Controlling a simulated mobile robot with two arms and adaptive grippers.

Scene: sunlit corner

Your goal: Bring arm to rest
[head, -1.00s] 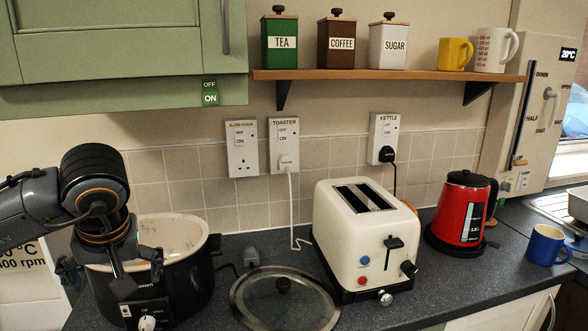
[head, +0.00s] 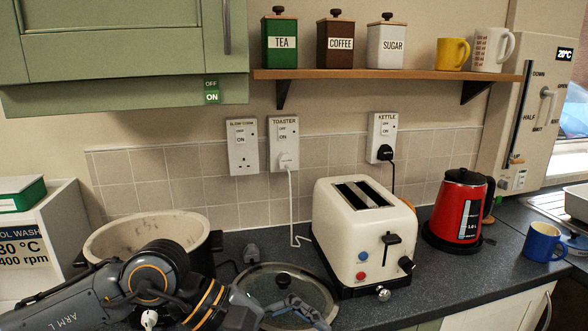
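My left arm (head: 85,303) comes in from the lower left, low across the front of the slow cooker (head: 150,230). Its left gripper (head: 288,308) is at the bottom edge, in front of the glass lid (head: 262,283) and overlapping it in the picture. The gripper is partly cut off by the frame, and its finger opening does not show clearly. I see nothing held in it. Whether it touches the lid I cannot tell. My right arm and gripper are not in view.
The cream toaster (head: 366,235) stands right of the lid, with the red kettle (head: 461,207) and blue mug (head: 543,242) further right. A white machine with a green box (head: 20,194) is at the left. A shelf (head: 390,74) holds canisters and mugs.

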